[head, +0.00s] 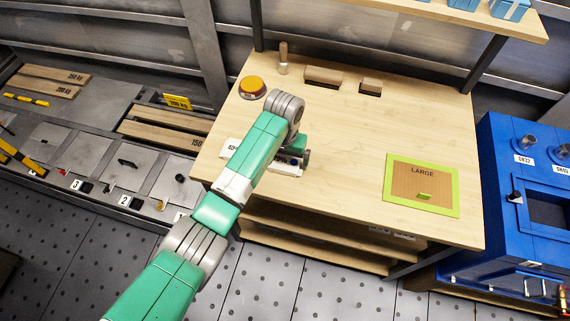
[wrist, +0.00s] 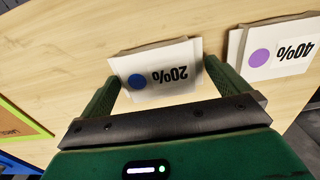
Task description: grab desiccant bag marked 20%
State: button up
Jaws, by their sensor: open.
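The desiccant bag marked 20% (wrist: 157,72) is white with a blue dot, and its label reads upside down in the wrist view. It lies on the wooden table between the two green fingers of my gripper (wrist: 160,85). The gripper is open, with one finger on each side of the bag; I cannot tell whether they touch it. In the head view my arm hides most of this bag, and my gripper (head: 293,158) is over the table's front left part. A second white bag marked 40% (wrist: 275,55), with a purple dot, lies to the right in the wrist view.
The wooden table (head: 340,150) has clear room in its middle. A green-bordered mat marked LARGE (head: 421,172) lies at the right. An orange-topped round item (head: 252,86), a wooden-handled tool (head: 283,60) and two small blocks (head: 323,77) stand along the back. A blue cabinet (head: 520,230) stands at right.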

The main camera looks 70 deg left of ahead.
aim_at(285, 160)
jog(key=shift+f, duration=0.35)
jog(key=shift+w+r, duration=0.1)
jog(key=c, duration=1)
jog(key=shift+r+p, duration=0.35)
jog(key=shift+r, duration=0.25)
notch_tip(285, 160, up, 3)
jog(key=shift+f+p, duration=0.2)
jog(key=shift+p, duration=0.35)
jog(key=s+a+p, duration=0.1)
jog(key=s, duration=0.4)
jog(key=s+a+p, duration=0.1)
jog(key=s, duration=0.4)
jog(key=s+a+r+p, duration=0.1)
jog(key=s+a, duration=0.1)
jog(key=s, duration=0.3)
jog(key=shift+s+r, duration=0.1)
jog(key=shift+s, duration=0.15)
